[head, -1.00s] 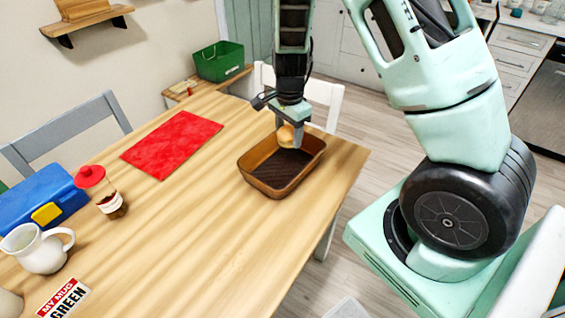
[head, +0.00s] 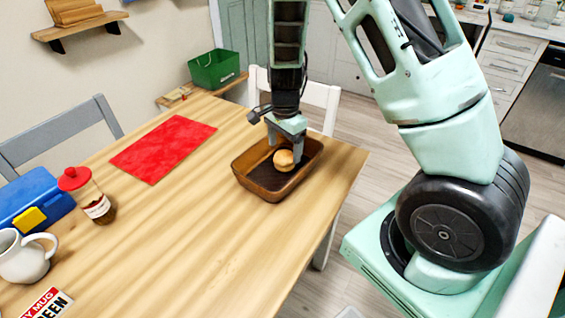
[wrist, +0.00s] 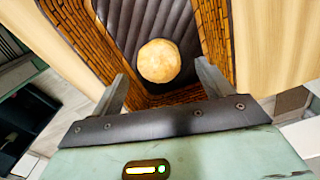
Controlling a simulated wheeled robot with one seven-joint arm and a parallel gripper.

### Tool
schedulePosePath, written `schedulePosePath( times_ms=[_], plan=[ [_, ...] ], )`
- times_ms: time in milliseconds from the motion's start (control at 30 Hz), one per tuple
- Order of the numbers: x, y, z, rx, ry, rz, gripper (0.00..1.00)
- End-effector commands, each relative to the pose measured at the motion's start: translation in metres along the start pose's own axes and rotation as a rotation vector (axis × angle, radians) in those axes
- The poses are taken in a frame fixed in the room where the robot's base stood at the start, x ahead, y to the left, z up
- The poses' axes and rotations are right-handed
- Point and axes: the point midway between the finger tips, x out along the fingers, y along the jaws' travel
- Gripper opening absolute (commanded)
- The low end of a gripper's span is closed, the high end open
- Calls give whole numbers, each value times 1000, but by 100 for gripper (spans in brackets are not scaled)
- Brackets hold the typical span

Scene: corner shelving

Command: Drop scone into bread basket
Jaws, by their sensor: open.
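The scone (head: 284,160) is a round golden-brown bun inside the bread basket (head: 262,190), a brown rectangular basket with a dark lining on the wooden table. In the wrist view the scone (wrist: 159,61) lies over the dark ribbed lining, between the basket's woven walls (wrist: 214,40) and beyond my fingertips. My gripper (head: 288,143) is just above the basket, pointing down. In the wrist view my gripper (wrist: 163,78) has its two fingers wide apart, with nothing held between them. The scone appears clear of both fingers.
A red mat (head: 163,148) lies left of the basket. A red-lidded jar (head: 88,194), a white jug (head: 24,257) and a blue box (head: 30,200) stand at the left. A green bin (head: 215,66) and a white chair (head: 318,95) are behind. The table's front middle is clear.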

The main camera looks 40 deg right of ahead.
Motion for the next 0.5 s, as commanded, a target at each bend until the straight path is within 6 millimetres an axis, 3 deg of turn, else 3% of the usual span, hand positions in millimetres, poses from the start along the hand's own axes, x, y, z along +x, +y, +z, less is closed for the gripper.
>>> schedulePosePath(
  times_ms=[233,500],
  plan=[
    [-17,-1,0,-2,0,-2,79],
    [-78,-1,1,-3,0,-6,79]
  ],
)
